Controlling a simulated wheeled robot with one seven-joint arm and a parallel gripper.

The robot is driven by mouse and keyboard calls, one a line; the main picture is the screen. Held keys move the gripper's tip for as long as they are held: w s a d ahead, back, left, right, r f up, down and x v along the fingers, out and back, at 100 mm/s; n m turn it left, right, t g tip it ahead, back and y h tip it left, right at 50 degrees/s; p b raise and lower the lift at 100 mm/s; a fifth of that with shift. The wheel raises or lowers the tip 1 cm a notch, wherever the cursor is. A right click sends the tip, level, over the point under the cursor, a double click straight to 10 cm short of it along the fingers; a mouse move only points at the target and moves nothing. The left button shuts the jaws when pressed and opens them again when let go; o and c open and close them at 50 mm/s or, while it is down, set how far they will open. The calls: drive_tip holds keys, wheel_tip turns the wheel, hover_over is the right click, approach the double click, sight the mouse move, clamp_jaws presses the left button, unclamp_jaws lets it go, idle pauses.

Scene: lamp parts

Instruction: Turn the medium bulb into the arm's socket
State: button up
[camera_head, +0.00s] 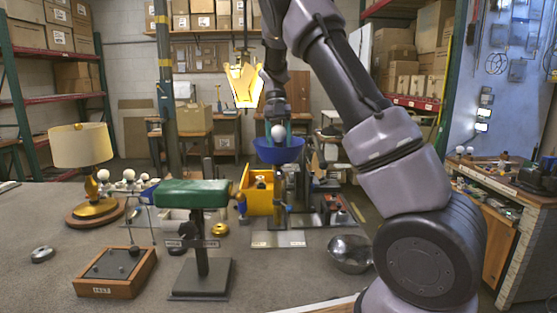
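My gripper (278,125) points down over a blue bowl-shaped shade (278,152) near the middle of the view. A round white bulb (278,132) sits between its fingertips, which appear shut on it. The bulb's lower end is hidden by the shade's rim, and I cannot see a socket inside. I cannot tell whether the bulb touches anything below. The shade is above a stand on the bench. More white bulbs (129,175) stand in a rack at the left, beside the brass lamp (84,160).
A green-topped stand (193,193) and a wooden box (115,272) are at front left. A metal bowl (350,254) lies at right, near my arm. A lit yellow lantern (244,86) hangs left of my gripper.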

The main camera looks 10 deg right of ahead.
drive_tip(key=shift+m, duration=0.3)
drive_tip(key=o, duration=1.2)
drive_tip(key=shift+m+y, duration=0.3)
drive_tip(key=shift+r, duration=0.1)
